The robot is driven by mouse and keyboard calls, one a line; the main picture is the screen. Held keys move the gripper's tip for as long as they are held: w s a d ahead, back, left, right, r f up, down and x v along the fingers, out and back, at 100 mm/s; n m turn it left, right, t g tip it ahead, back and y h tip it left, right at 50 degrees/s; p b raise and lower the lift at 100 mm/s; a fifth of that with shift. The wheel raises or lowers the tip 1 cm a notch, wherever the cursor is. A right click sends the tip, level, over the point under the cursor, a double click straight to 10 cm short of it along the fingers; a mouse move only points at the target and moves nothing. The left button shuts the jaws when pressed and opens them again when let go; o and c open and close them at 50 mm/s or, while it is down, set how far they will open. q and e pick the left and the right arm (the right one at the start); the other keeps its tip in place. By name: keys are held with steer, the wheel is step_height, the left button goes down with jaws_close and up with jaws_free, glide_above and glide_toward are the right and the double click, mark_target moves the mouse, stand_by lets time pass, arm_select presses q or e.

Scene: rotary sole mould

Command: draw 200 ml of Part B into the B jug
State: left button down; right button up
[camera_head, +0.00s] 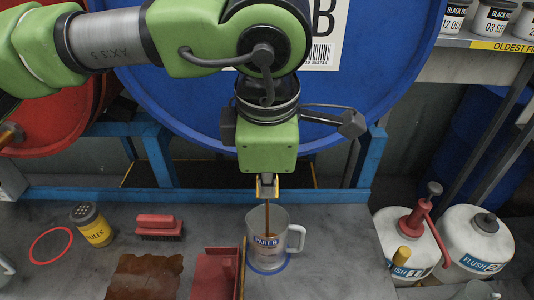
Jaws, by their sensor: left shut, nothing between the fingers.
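The clear B jug (268,256), marked PART B with its handle on the right, stands upright on a blue ring on the bench. A thin brown stream (267,217) falls into its mouth. The liquid level and any scale are too small to read. The big blue drum (190,100), with a label ending in B, lies behind. My left gripper (267,186) is shut and empty, pointing down directly above the jug in the picture, in front of the drum. The drum's tap is hidden behind my left arm. My right gripper is not in view.
White flush containers (405,240) stand at right. The bench right of the jug is clear.

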arm_select(q)
steer(key=shift+f, duration=0.1)
stand_by(0.7)
steer(key=shift+s+r, duration=0.1)
steer(key=shift+r, duration=0.25)
steer(key=s+v, duration=0.2)
steer(key=v, duration=1.1)
steer(key=shift+s+f+p, duration=0.25)
steer(key=shift+s+p, duration=0.05)
steer(key=shift+s, duration=0.05)
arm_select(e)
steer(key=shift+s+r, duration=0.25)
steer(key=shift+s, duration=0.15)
